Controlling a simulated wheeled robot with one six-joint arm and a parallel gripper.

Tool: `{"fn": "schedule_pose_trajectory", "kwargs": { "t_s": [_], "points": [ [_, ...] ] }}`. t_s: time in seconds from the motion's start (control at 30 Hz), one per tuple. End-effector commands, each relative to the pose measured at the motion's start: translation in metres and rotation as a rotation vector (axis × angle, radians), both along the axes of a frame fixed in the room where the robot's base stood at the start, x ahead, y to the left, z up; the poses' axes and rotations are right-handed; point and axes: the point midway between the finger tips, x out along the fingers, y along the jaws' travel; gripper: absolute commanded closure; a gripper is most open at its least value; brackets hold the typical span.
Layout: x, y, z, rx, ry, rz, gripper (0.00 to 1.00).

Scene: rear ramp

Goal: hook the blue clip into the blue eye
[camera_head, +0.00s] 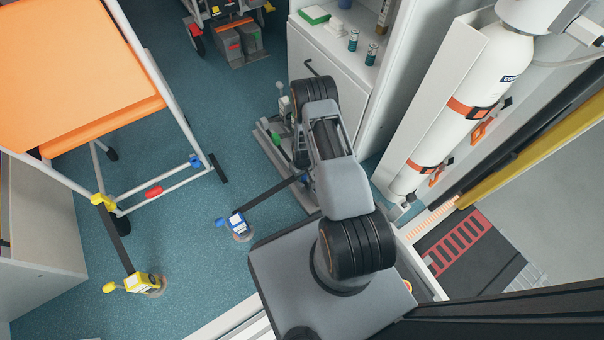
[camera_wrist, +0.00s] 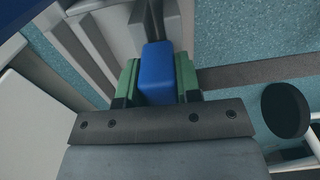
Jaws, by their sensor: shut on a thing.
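The blue clip (camera_wrist: 157,68) sits between the green fingers of my gripper (camera_wrist: 158,80) in the wrist view, and the fingers are shut on it. A small blue fitting on the stretcher's lower frame, which looks like the blue eye (camera_head: 195,161), shows in the head view. It is left of my arm and apart from it. A blue strap reel (camera_head: 237,222) stands on the floor, and its dark strap (camera_head: 272,195) runs up to the right toward my arm. My arm largely hides the gripper and clip in the head view. The blue eye cannot be made out in the wrist view.
The orange-topped stretcher (camera_head: 80,65) stands at the left on white legs. A yellow reel (camera_head: 143,282) has a strap running to a yellow fitting (camera_head: 103,200) there. A grey floor rack (camera_head: 283,165) is beside my arm. Blue floor lies open between stretcher and rack.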

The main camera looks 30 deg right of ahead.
Motion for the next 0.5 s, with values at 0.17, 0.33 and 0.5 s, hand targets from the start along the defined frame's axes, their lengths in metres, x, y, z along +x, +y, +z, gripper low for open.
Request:
{"fn": "schedule_pose_trajectory", "kwargs": {
  "t_s": [0.17, 0.33, 0.5],
  "points": [
    [0.0001, 0.0000, 0.0003, 0.000, 0.000, 0.000, 0.93],
    [0.0001, 0.0000, 0.0003, 0.000, 0.000, 0.000, 0.54],
    [0.0000, 0.0000, 0.0003, 0.000, 0.000, 0.000, 0.39]
  ]
}}
